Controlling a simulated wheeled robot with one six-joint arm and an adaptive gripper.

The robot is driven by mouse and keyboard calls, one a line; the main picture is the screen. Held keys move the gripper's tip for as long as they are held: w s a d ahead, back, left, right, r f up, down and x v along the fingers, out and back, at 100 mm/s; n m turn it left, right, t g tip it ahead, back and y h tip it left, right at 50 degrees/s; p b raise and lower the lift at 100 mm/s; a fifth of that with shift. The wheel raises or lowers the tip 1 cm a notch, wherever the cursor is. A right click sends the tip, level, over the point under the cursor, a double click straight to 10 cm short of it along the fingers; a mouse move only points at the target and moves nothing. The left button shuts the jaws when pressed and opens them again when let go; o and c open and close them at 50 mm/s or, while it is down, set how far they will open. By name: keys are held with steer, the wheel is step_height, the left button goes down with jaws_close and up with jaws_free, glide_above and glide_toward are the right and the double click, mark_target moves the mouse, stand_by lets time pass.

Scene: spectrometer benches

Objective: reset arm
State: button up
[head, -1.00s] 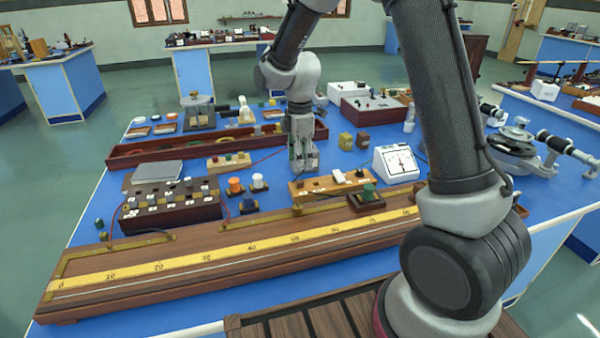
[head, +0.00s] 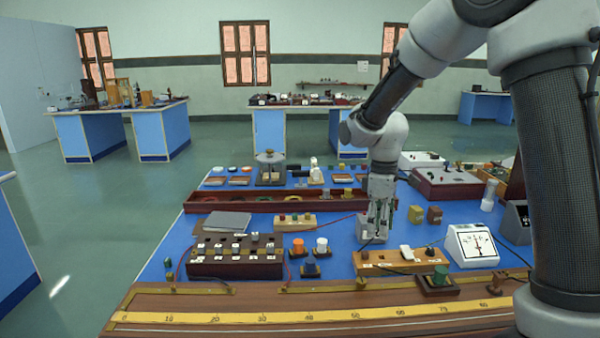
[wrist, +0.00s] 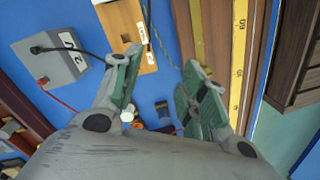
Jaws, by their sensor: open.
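My gripper (head: 380,222) hangs from my arm over the blue bench in the head view, pointing down in front of a small grey box (head: 366,230). In the wrist view my gripper (wrist: 155,90) shows its two green-padded fingers spread apart with nothing between them. The grey box in the wrist view (wrist: 50,58) lies to the left of the fingers, with a black and a red lead in it. Whether the fingertips touch anything below cannot be told.
A wooden metre bridge (head: 250,303) runs along the bench front. A resistance box (head: 235,268), a wooden key block (head: 400,259) and a white meter (head: 470,245) stand behind it. A long dark wooden tray (head: 270,206) lies farther back. Other benches (head: 120,130) stand beyond.

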steer(key=s+d+r+m+t, duration=0.2)
steer(key=s+d+r+m, duration=0.2)
steer(key=s, duration=0.3)
steer(key=s+d+r+m+t, duration=0.1)
steer(key=s+d+r+m, duration=0.3)
steer(key=s, duration=0.4)
steer(key=s+d+r+m+t, duration=0.2)
steer(key=s+d+r, duration=0.3)
steer(key=s, duration=0.3)
steer(key=shift+s+d+r+m+t, duration=0.2)
steer(key=shift+s+r+m+t, duration=0.1)
steer(key=shift+r+m, duration=0.55)
